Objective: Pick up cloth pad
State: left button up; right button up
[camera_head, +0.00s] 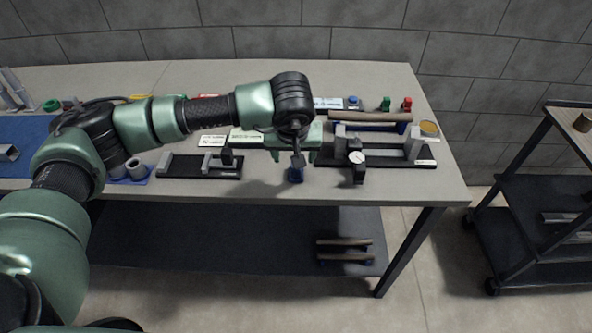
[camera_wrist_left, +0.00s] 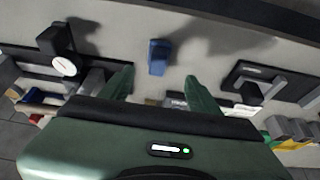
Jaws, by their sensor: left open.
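A small blue item (camera_head: 295,174), which looks like the cloth pad, is on the bare grey front strip of the bench. It also shows in the left wrist view (camera_wrist_left: 158,57), standing apart from other things. My left gripper (camera_head: 293,157) is over the bench just behind and above it. In the left wrist view the two green fingers (camera_wrist_left: 160,78) are spread, one to each side of the blue item's line, with nothing between their tips. The gripper is open and empty. My right gripper is not in view.
A black fixture with a round dial gauge (camera_head: 356,157) stands close to the right of the gripper. A black-based fixture (camera_head: 200,166) stands to the left. Rolls (camera_head: 370,116) lie behind. The bench's front edge is close. A dark cart (camera_head: 530,205) stands at the right.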

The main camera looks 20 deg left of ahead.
pick_arm(q)
jog(key=p+x, duration=0.1)
jog(key=x, duration=0.2)
jog(key=p+x, duration=0.2)
jog(key=x, duration=0.2)
jog(key=shift+w+d, duration=0.1)
jog(key=shift+d, duration=0.1)
jog(key=shift+w+f, duration=0.1)
jog(key=shift+f, duration=0.2)
grip_shut()
jog(key=shift+r, duration=0.15)
notch_tip(320, 180, up, 20)
jog(key=b, duration=0.4)
jog(key=shift+b, duration=0.35)
